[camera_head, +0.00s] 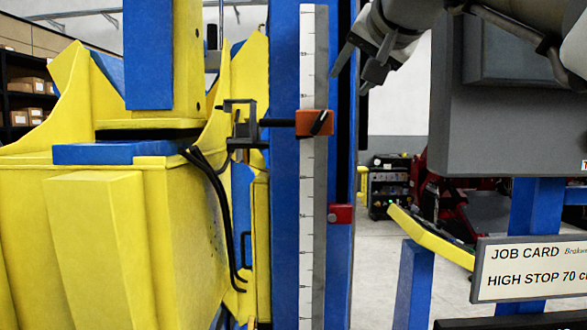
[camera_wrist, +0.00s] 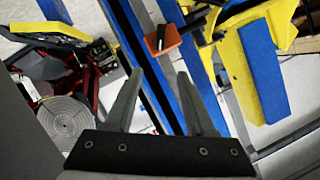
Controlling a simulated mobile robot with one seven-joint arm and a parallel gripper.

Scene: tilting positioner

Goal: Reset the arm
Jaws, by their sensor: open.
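My gripper (camera_head: 353,78) is open and empty at the top of the head view, right of the blue column. Its two fingers also show spread apart in the wrist view (camera_wrist: 159,75). Nothing lies between them. In the head view, an orange clamp block (camera_head: 304,123) with a black lever sits on the upright graduated scale (camera_head: 307,240), left of and below my gripper and apart from it. The block also shows in the wrist view (camera_wrist: 172,42), beyond the fingertips. A red block (camera_head: 340,214) sits lower on the column.
A yellow and blue positioner (camera_head: 160,230) fills the left side. A grey panel (camera_head: 510,110) stands at the right, close to my arm. Below it is a job card (camera_head: 528,268) reading "HIGH STOP 70", its end cut off. Open floor shows between column and panel.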

